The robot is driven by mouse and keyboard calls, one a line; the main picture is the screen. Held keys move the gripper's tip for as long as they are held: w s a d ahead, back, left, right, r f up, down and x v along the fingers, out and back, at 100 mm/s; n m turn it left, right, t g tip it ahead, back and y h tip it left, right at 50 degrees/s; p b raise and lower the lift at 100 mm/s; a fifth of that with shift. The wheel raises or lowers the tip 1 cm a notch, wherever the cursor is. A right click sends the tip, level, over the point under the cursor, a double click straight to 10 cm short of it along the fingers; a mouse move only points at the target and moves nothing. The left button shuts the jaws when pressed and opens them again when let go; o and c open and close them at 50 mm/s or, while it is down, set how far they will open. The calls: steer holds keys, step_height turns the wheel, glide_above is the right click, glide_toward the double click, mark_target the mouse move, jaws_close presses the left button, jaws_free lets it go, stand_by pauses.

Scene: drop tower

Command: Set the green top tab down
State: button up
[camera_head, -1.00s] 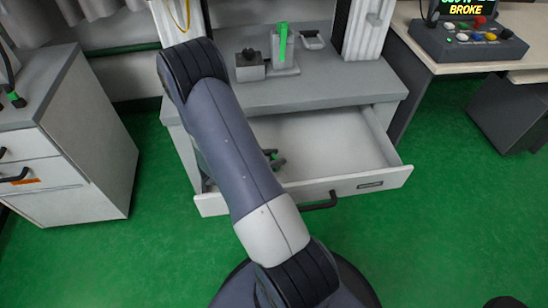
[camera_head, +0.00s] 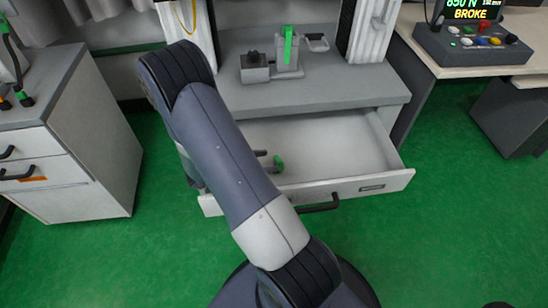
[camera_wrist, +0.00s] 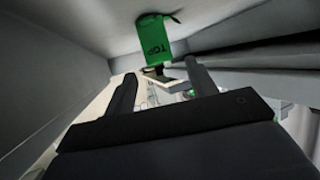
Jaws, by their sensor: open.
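The green top tab (camera_wrist: 154,40) shows in the wrist view just beyond the fingertips, its lettering upside down. It is inside the open drawer (camera_head: 340,150), against a pale inner surface. My gripper (camera_wrist: 160,75) is open, with its two dark fingers apart on either side below the tab. I cannot tell whether a fingertip touches the tab. In the head view, my gripper (camera_head: 268,162) is low in the drawer, partly hidden by my arm. A small green patch shows at its fingers there; I cannot tell whether it is the tab.
A grey fixture with an upright green strip (camera_head: 288,45) stands on the cabinet top (camera_head: 330,86) above the drawer, beside a small dark-topped block (camera_head: 254,68). A white drawer unit (camera_head: 80,160) is at left. A button console (camera_head: 470,45) sits on the right desk. The drawer's right part is clear.

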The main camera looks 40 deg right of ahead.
steer(key=shift+v, duration=1.25)
